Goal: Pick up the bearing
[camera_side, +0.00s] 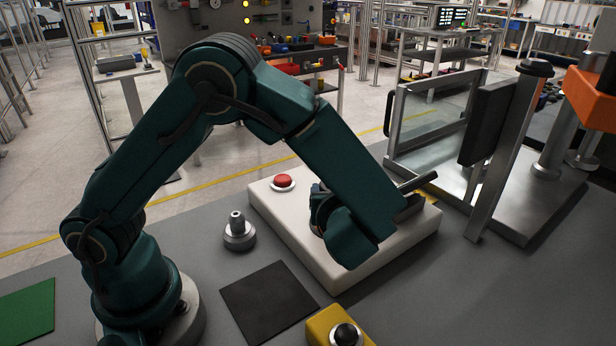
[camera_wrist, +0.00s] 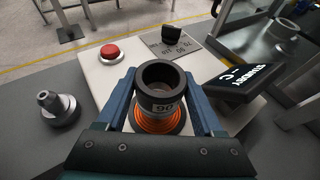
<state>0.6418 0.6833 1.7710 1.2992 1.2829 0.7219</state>
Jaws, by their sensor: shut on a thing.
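In the wrist view a dark hollow ring-shaped part (camera_wrist: 161,76), which I take to be the bearing, sits between the two blue fingers of my gripper (camera_wrist: 161,92). It carries a pale label reading "90". My gripper is shut on it. Orange coils (camera_wrist: 157,122) show just below the ring; I cannot tell whether the two touch. In the side view my gripper (camera_side: 320,205) is low over the white base block (camera_side: 290,232), mostly behind my wrist, and the held part is hidden there.
A red button (camera_side: 283,181) is on the block. A metal shaft on a round base (camera_side: 238,234) stands left of it. A black mat (camera_side: 268,300) and a yellow box (camera_side: 325,322) lie in front. A dark panel (camera_wrist: 245,80) and metal machine frame (camera_side: 490,160) stand at right.

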